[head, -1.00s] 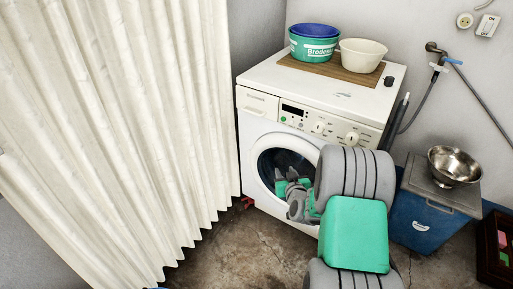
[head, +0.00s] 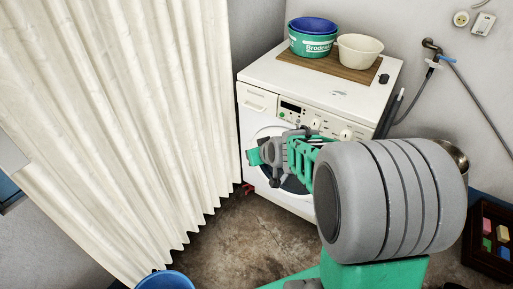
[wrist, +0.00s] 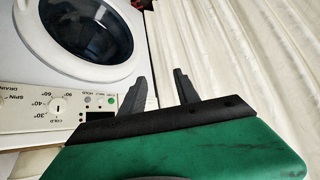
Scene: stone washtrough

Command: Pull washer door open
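The white washer (head: 315,85) stands against the back wall. Its round door (head: 262,134), with a white ring and dark glass, is partly hidden by my arm in the head view. In the wrist view the door (wrist: 132,52) lies at upper left and looks flush with the washer front; its handle cannot be made out. My gripper (head: 254,157) is in front of the door's left side. In the wrist view my gripper (wrist: 159,82) has its two fingers apart with nothing between them, beside the washer's front edge and facing the curtain side.
A pale curtain (head: 130,110) hangs left of the washer. A green tub (head: 312,43) and a cream bowl (head: 360,48) stand on a board on top. A blue bucket (head: 165,281) is at the lower left. Bare floor (head: 235,245) lies before the washer.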

